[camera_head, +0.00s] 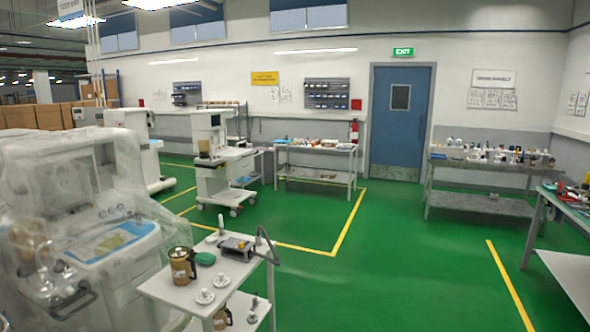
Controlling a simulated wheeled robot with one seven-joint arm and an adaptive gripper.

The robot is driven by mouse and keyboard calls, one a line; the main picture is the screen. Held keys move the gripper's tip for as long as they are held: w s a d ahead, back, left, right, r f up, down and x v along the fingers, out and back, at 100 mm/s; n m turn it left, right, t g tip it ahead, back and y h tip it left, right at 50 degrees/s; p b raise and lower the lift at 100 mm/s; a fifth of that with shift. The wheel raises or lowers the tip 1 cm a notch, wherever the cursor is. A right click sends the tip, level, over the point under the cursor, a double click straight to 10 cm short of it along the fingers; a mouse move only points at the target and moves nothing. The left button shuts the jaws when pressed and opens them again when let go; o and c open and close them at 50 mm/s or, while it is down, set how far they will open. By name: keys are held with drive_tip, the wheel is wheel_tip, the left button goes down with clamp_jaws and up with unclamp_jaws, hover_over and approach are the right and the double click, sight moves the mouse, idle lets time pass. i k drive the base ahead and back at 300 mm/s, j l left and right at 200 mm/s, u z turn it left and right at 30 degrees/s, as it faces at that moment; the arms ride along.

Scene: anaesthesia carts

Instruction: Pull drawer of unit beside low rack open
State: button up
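A white anaesthesia unit on castors (222,178) stands at mid-distance, left of centre, with a screen on top and a work surface. Its front is too small to make out a drawer or handle clearly. Other anaesthesia units stand at the left: one under clear plastic wrapping (95,215) close by, and a white one (138,150) behind it. Which unit has the named drawer, and which thing is the low rack, I cannot tell. My gripper is not in view.
A small white cart (172,288) with a jug, white pieces and a grey device stands in the near foreground. Loaded workbenches stand at the back (330,147) and right (470,202). Green floor (400,270) with yellow lines is open in the middle and towards the blue door (400,130).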

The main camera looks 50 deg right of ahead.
sight(242, 167)
drive_tip(key=z, duration=1.3)
drive_tip(key=i+z, duration=0.25)
drive_tip(key=i, duration=0.2)
drive_tip(key=i+l+z, duration=0.25)
drive_tip(key=i+z, duration=0.2)
drive_tip(key=i, duration=0.6)
drive_tip(key=i+j+z, duration=0.15)
drive_tip(key=i+z, duration=0.3)
drive_tip(key=i, duration=0.55)
drive_tip(key=i+u, duration=0.2)
drive_tip(key=i, duration=0.35)
drive_tip(key=i+u, duration=0.2)
drive_tip(key=i, duration=0.35)
drive_tip(key=i+l+u, duration=0.25)
drive_tip(key=i, duration=0.3)
drive_tip(key=i+l+u, duration=0.2)
drive_tip(key=i, duration=0.3)
drive_tip(key=i+j+u, duration=0.35)
drive_tip(key=i, duration=1.05)
drive_tip(key=i+l+u, duration=0.25)
drive_tip(key=i+u, duration=0.15)
drive_tip(key=i, duration=0.95)
drive_tip(key=i+j+u, duration=0.15)
drive_tip(key=i, duration=1.9)
drive_tip(key=i+j+z, duration=0.7)
drive_tip(key=i, duration=0.2)
drive_tip(key=i+j+z, duration=0.4)
